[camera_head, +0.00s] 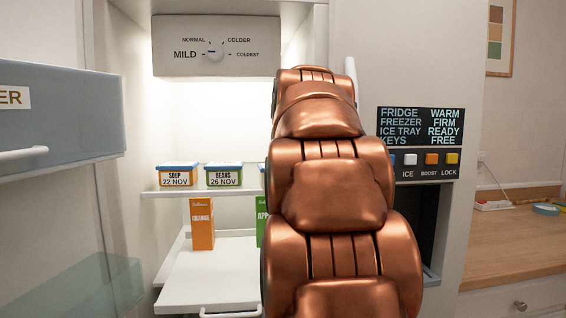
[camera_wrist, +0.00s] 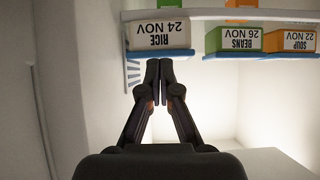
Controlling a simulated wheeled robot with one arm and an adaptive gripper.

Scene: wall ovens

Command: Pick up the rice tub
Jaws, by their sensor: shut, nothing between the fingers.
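The rice tub (camera_wrist: 160,33), labelled RICE 24 NOV, shows upside down in the wrist view, standing on a fridge shelf (camera_wrist: 225,14). In the head view my gripper is hidden behind my copper arm.
The beans tub (camera_head: 224,176) and soup tub (camera_head: 178,177) stand on the same shelf. An orange carton (camera_head: 202,224) and a green carton (camera_head: 261,222) stand below. The fridge wall (camera_wrist: 95,70) is close beside the rice tub. A drawer front (camera_head: 60,115) juts in at left.

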